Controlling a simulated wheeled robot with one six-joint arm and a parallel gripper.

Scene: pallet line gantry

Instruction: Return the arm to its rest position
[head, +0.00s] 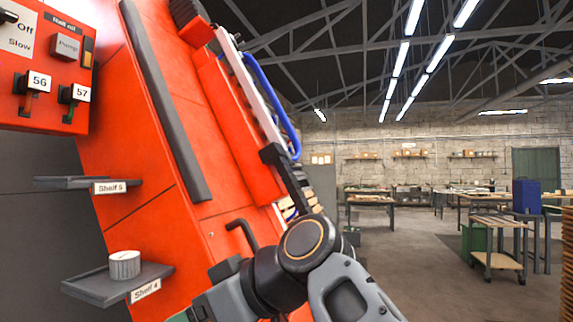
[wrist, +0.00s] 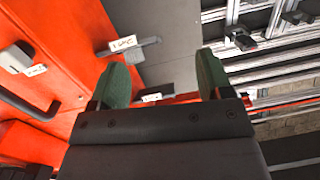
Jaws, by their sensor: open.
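My gripper (wrist: 163,80) shows in the wrist view with its two green fingertips well apart and nothing between them. Beyond the fingertips are a grey surface and the edge of the orange-red machine (wrist: 75,30). In the head view my grey arm is bent at the lower middle, in front of the orange-red machine (head: 150,160). The arm's lower end runs out of the bottom of that picture, and the fingertips cannot be made out there.
Shelf 5 (head: 75,183) is empty. Shelf 4 (head: 95,287) bears a ribbed grey cylinder (head: 124,265). A red control box (head: 50,60) with levers hangs at upper left. A dark handle (wrist: 35,108) juts from the machine. Metal rails (wrist: 275,60) lie right. Open floor (head: 420,265) lies right.

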